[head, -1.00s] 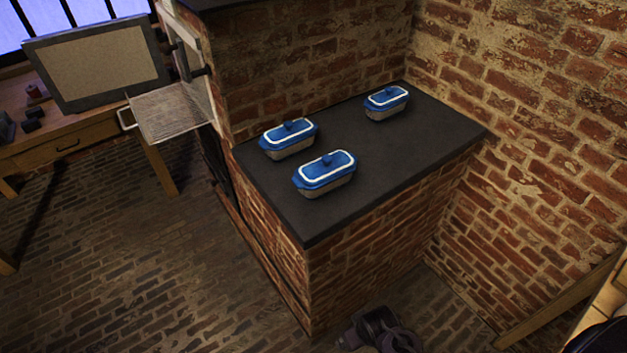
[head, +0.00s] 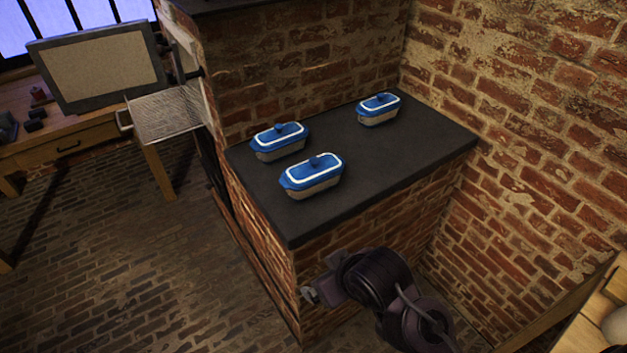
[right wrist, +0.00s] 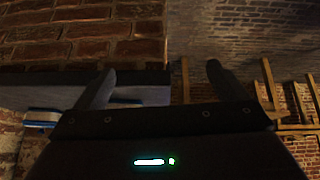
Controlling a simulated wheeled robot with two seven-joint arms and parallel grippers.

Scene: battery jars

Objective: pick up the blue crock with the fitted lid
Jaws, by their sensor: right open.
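Three blue-lidded crocks with white-edged lids and pale lower bodies stand upright on a dark slab (head: 400,160): a front one (head: 312,175), a back-left one (head: 279,141) and a far-right one (head: 379,108). All three look lidded; I cannot tell which lid is the fitted one. My right gripper (head: 310,294) is low in front of the slab's brick base, below the top and apart from the crocks. In the right wrist view its two fingers (right wrist: 160,82) are spread and empty. A blue and white edge (right wrist: 42,119) shows at left there. My left gripper is out of view.
A brick wall (head: 520,120) closes off the slab's right side, and a brick stack rises behind it. A wire shelf (head: 165,113) juts out at left, beside a wooden table (head: 60,150). The slab's right front is clear.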

